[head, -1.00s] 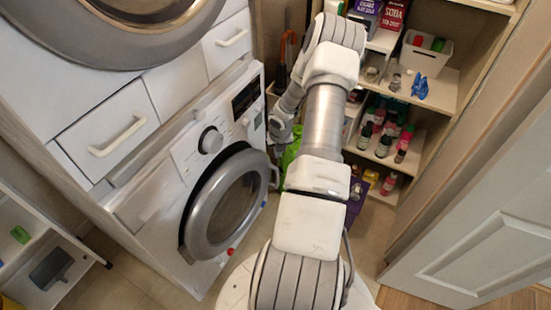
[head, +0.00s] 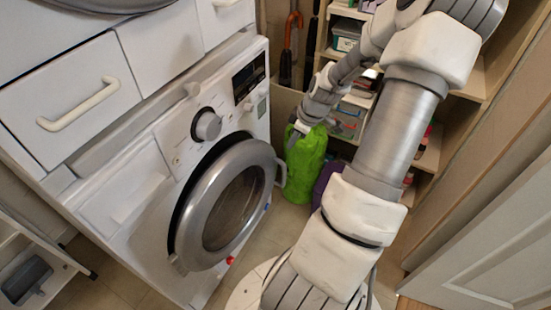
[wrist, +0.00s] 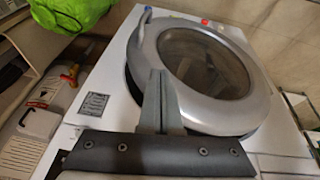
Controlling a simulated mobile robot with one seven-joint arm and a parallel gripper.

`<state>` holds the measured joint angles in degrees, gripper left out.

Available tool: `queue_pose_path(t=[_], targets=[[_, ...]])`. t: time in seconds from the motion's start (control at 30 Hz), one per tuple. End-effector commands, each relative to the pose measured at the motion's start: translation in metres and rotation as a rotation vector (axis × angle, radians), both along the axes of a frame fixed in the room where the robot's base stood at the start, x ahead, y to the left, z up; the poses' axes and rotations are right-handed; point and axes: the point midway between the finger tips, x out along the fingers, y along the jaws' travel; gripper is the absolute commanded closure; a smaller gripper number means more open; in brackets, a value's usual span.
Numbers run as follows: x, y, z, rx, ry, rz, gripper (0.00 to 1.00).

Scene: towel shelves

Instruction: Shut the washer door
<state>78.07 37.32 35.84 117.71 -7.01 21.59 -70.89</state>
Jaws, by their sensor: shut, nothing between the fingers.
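The washer (head: 150,200) is white, with its front facing right in the head view. Its round door (head: 232,208) has a thick grey ring and dark glass. The door stands ajar, with a dark gap along its left and upper edge. Its handle (head: 281,173) sticks out on the right side. My gripper (head: 300,128) is to the right of the washer, above and apart from the handle. In the wrist view my gripper (wrist: 158,76) is shut and empty, its fingers overlapping the view of the grey door ring (wrist: 222,112). I cannot tell whether they touch it.
A green bag (head: 305,165) stands on the floor just behind my gripper. Shelves (head: 440,155) with goods are at the right, partly behind my arm. A white panelled door (head: 485,255) is at lower right. Drawers (head: 70,95) sit above the washer.

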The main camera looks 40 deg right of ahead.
Motion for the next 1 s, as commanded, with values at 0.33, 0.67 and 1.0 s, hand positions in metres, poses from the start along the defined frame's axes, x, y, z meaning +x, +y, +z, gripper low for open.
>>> queue_pose_path(t=[0.33,0.67,1.0], targets=[[0.004,0.012,-0.016,0.088,-0.004,-0.176,1.0],[0.028,0.02,-0.082,0.087,-0.002,-0.17,1.0],[0.064,0.029,-0.095,0.083,-0.004,-0.17,1.0]])
